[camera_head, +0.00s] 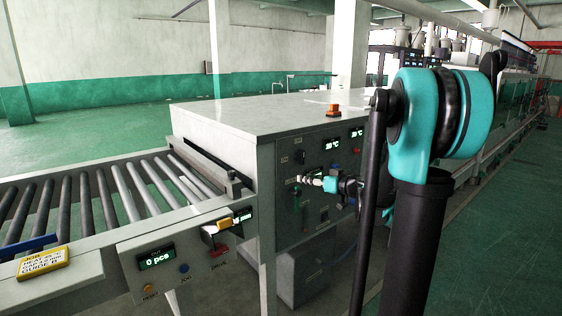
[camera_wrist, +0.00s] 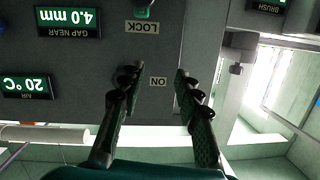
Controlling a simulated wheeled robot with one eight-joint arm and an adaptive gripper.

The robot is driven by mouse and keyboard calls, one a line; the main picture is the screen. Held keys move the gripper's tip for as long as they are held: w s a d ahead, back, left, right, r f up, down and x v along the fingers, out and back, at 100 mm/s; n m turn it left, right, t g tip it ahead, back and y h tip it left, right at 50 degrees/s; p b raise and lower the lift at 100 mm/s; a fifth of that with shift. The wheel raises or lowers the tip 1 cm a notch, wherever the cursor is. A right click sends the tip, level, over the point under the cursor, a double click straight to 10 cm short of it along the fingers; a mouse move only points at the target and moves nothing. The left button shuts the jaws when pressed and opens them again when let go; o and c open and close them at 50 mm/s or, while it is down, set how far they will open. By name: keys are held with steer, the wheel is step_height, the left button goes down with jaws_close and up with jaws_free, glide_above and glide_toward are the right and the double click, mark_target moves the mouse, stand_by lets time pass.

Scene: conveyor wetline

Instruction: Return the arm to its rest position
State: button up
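My arm (camera_head: 425,200), teal and black, rises at the right of the head view and bends at a large teal joint. Its teal and silver wrist end (camera_head: 335,183) shows in front of the grey machine's control panel (camera_head: 285,232). My gripper (camera_wrist: 157,76) is open in the wrist view, its two black fingers apart with nothing held between them. An ON label (camera_wrist: 158,82) shows between the fingertips, and a LOCK label (camera_wrist: 142,27) lies beyond them. The wrist view is upside down. I cannot tell whether the fingertips touch the panel.
The grey machine (camera_head: 235,120) has an orange button (camera_head: 333,110) on top. A roller conveyor (camera_head: 110,195) leads into it from the left. A yellow sign (camera_head: 43,262) and a counter display (camera_head: 156,258) sit on its front edge. Green floor (camera_head: 130,115) is clear behind.

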steer(key=s+a+f+m+g+h, duration=0.1)
steer(key=s+a+f+g+h, duration=0.15)
steer(key=s+f, duration=0.5)
steer(key=s+a+f+m+g+h, duration=0.1)
steer(key=s+f+g+h, duration=0.3)
steer(key=s, duration=0.7)
steer(key=s+d+f+m+h, duration=0.2)
steer(key=s+d+f, duration=0.2)
steer(key=s, duration=0.3)
steer(key=s+d+f+m+g+h, duration=0.1)
steer(key=s+d+f+m, duration=0.1)
steer(key=s+d+f, duration=0.2)
steer(key=s+f, duration=0.2)
steer(key=s, duration=0.1)
steer(key=shift+s+d+f+h, duration=0.15)
steer(key=shift+s+d+h, duration=0.15)
steer(key=shift+d+h, duration=0.1)
steer(key=shift+g, duration=0.25)
